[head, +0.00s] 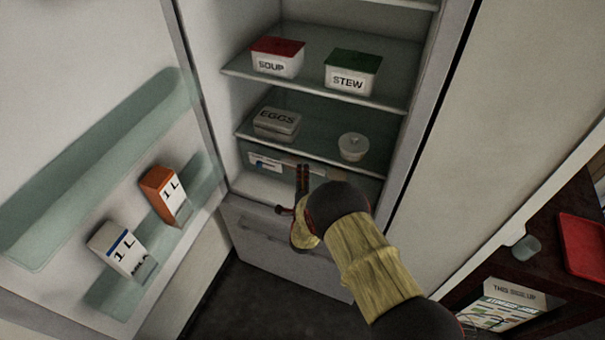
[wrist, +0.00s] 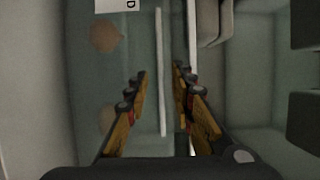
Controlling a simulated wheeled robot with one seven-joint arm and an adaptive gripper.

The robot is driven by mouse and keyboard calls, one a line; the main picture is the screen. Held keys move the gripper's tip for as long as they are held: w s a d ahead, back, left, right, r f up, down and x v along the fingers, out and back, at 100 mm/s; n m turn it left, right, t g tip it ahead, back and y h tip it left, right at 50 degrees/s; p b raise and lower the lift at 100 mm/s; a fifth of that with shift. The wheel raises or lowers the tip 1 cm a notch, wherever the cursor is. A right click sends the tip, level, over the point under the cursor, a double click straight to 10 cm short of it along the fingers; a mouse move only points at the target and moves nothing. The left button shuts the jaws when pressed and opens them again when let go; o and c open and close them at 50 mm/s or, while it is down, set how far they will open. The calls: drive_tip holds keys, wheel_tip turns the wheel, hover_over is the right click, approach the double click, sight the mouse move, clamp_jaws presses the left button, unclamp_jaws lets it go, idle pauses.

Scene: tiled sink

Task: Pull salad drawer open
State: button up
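The salad drawer (head: 264,162) sits below the lowest glass shelf of the open fridge and looks shut. In the wrist view its see-through greenish front (wrist: 95,80) shows sideways, with a white label (wrist: 118,5) and blurred brownish shapes behind it. A thin pale bar (wrist: 162,50), apparently the drawer's handle, runs up between my fingers. My gripper (head: 302,172) is at the drawer front, partly hidden by my own arm in the head view. In the wrist view my gripper (wrist: 160,82) is open, one finger on each side of the bar, with gaps showing.
Soup (head: 277,57) and stew (head: 352,73) boxes stand on the upper shelf. An egg box (head: 276,122) and a round white tub (head: 353,146) stand on the shelf above the drawer. The open door on the left holds two cartons (head: 165,194). A closed lower panel (head: 275,235) lies below.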

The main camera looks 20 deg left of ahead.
drive_tip(key=shift+w+a, duration=0.2)
drive_tip(key=shift+w, duration=0.35)
drive_tip(key=c, duration=0.3)
clamp_jaws()
idle(0.3)
